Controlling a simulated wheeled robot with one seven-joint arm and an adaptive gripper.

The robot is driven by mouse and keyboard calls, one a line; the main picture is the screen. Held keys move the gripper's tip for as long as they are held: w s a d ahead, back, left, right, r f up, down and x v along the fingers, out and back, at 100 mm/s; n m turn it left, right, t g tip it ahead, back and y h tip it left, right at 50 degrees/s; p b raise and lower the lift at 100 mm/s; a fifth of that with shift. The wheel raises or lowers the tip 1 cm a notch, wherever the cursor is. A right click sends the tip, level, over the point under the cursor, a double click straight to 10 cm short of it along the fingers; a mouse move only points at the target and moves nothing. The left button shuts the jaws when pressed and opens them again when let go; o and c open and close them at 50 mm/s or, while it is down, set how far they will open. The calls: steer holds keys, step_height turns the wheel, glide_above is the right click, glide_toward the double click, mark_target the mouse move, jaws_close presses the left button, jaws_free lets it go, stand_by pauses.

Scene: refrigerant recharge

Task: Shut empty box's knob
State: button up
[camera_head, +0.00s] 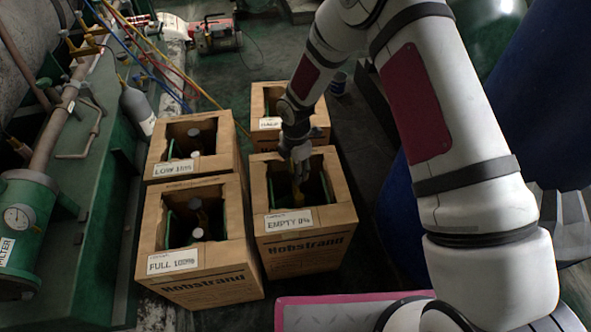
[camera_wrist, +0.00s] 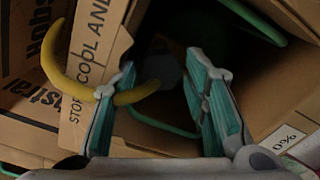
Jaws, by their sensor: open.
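The empty box (camera_head: 306,250) is a cardboard carton labelled "EMPTY 0%", open at the top, at the front right of the group of boxes. My gripper (camera_head: 299,172) points down into its opening. In the wrist view my gripper (camera_wrist: 164,72) has its two teal-padded fingers apart. A dim grey round shape (camera_wrist: 166,70) shows between and beyond the fingers, deep in the box; I cannot tell whether it is the knob. A yellow curved hose (camera_wrist: 62,75) passes by the left finger, its end between the fingers; whether it touches is unclear.
The full box (camera_head: 205,281) stands to the left, the low box (camera_head: 185,168) behind that. Another carton (camera_head: 268,108) stands behind the empty box, partly hidden by my arm. Green machinery (camera_head: 105,200) is at left, a blue drum (camera_head: 500,110) at right.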

steer(key=c, duration=0.9)
steer(key=shift+o, duration=0.2)
